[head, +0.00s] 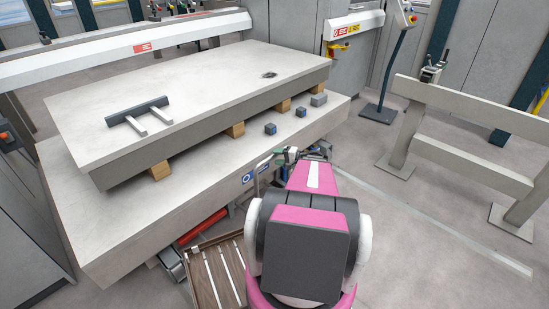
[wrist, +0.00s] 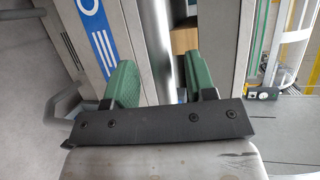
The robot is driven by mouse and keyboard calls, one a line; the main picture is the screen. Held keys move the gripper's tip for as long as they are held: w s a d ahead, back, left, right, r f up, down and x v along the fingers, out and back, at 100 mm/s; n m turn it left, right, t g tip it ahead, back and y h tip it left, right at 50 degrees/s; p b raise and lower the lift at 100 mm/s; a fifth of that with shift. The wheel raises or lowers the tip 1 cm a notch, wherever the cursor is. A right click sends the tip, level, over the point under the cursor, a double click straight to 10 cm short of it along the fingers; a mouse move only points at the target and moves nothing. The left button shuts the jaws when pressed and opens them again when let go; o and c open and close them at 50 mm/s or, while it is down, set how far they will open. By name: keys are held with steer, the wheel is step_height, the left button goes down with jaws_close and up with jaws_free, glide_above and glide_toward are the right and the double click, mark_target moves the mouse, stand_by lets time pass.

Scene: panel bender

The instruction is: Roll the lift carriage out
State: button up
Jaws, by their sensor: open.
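A long pale grey platform (head: 100,245) with a blue label on its front edge looks like the lift carriage; I cannot be sure. A thick grey slab (head: 200,85) rests above it on wooden blocks (head: 236,130). My gripper (head: 291,154) is at the platform's front edge, right of the label, partly hidden by my arm in the head view. In the wrist view my gripper (wrist: 160,85) is open, its two green fingers apart. A round grey bar (wrist: 158,40) runs between them; I cannot tell whether either finger touches it. The blue label (wrist: 96,25) shows at left.
A slatted wooden tray (head: 215,275) and a red part (head: 203,227) sit low beside the platform. Small dark blocks (head: 271,128) lie on its ledge. A pale barrier (head: 460,155) and a control post (head: 390,75) stand at right. The floor between barrier and platform is mostly clear.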

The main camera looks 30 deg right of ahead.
steer(key=v, duration=0.8)
steer(key=shift+d, duration=0.15)
steer(key=shift+s+r, duration=0.1)
